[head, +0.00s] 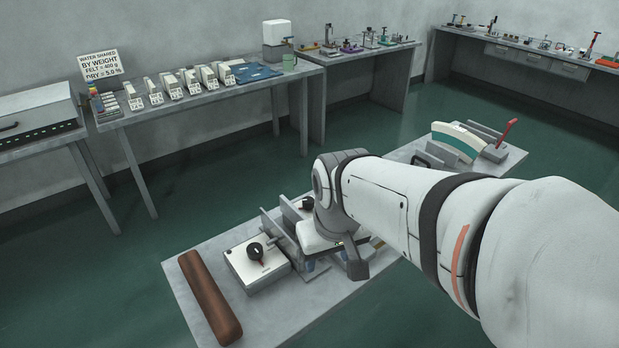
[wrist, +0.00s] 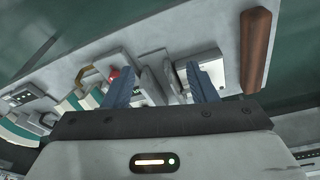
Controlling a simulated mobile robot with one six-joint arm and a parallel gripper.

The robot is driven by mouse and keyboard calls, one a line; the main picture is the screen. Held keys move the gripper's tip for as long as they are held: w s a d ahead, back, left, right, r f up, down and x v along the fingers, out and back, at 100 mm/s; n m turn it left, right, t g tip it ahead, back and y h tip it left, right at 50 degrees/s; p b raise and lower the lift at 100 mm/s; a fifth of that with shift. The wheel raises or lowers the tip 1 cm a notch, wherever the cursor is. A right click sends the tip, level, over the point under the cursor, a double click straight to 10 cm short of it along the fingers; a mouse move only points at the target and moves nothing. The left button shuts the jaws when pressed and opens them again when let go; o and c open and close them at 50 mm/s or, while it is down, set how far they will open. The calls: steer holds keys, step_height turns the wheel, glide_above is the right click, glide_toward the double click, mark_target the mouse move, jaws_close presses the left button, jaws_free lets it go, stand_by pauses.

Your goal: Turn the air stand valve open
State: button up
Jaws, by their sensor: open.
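My gripper (wrist: 158,76) is open, its two blue-grey fingers apart and pointing down toward the bench. Upright grey plates (wrist: 152,84) show between the fingers in the wrist view; I see nothing gripped. A white box (head: 255,267) with a black knob (head: 255,251) stands on the near bench, left of my wrist in the head view. Another black knob (head: 307,203) shows behind the plates. A small red part (wrist: 114,72) lies by the left finger in the wrist view. I cannot tell which of these is the air stand valve; my wrist hides part of the fixture.
A brown bar (head: 210,297) lies at the near bench's left end. A curved white and green piece (head: 458,141) and a red lever (head: 507,132) are at its far end. A side table (head: 190,107) with several small white blocks stands against the wall. Green floor is clear between.

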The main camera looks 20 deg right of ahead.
steer(key=w+d+f+n+p, duration=0.1)
steer(key=w+d+f, duration=0.2)
steer(key=w+d, duration=0.1)
steer(key=w+d+f+n+g+p, duration=0.1)
steer(key=w+d+f+n, duration=0.1)
steer(key=w+d, duration=0.2)
steer(key=w+d+f+n+g+p, duration=0.1)
steer(key=w+d+f+n, duration=0.1)
steer(key=w, duration=0.6)
steer(key=shift+w+d+f, duration=0.2)
steer(key=shift+d+f, duration=0.25)
steer(key=shift+d, duration=0.25)
steer(key=shift+w+d+f, duration=0.2)
steer(key=shift+d+f, duration=0.2)
steer(key=shift+d, duration=0.3)
steer(key=shift+w+d+f, duration=0.1)
steer(key=shift+f, duration=0.2)
step_height(320, 180, down, 7)
steer(key=shift+f+p, duration=0.2)
steer(key=shift+p, duration=0.25)
steer(key=shift+c, duration=0.5)
